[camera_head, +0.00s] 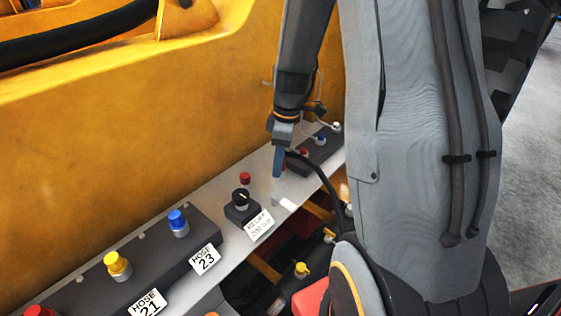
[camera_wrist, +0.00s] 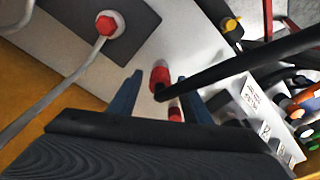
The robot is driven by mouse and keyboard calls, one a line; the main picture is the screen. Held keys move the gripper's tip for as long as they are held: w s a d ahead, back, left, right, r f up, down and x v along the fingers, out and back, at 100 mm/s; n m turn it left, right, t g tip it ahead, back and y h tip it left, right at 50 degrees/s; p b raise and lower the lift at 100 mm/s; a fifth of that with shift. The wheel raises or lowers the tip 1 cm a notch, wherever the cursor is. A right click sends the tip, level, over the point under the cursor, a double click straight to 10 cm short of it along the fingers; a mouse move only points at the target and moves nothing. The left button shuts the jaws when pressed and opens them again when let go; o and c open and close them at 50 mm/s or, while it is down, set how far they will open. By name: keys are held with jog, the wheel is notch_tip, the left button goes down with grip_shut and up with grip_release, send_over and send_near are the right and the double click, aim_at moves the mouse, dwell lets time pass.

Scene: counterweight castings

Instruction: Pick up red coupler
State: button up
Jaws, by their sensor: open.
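My gripper (camera_head: 278,163) reaches down over the light grey ledge with its blue fingers open. In the wrist view the two fingers of my gripper (camera_wrist: 160,76) stand apart, one on each side of a red coupler (camera_wrist: 159,78). A thick black hose runs from this coupler toward the upper right. The fingers do not visibly close on the coupler; whether either touches it I cannot tell. In the head view the coupler is mostly hidden by the fingers. A second, smaller red piece (camera_wrist: 174,113) shows nearer the gripper palm.
A dark block (camera_wrist: 85,30) carries a red hex fitting (camera_wrist: 110,24) with a grey cable. Along the ledge (camera_head: 262,165) are a black knob (camera_head: 241,197), a blue fitting (camera_head: 178,221) and a yellow fitting (camera_head: 117,265). A yellow wall (camera_head: 130,130) rises behind.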

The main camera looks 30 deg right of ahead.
jog(key=shift+a+f, duration=0.1)
jog(key=shift+f, duration=0.6)
grip_shut()
notch_tip(320, 180, up, 10)
jog(key=shift+w+r+b, duration=0.1)
jog(key=shift+b, duration=0.95)
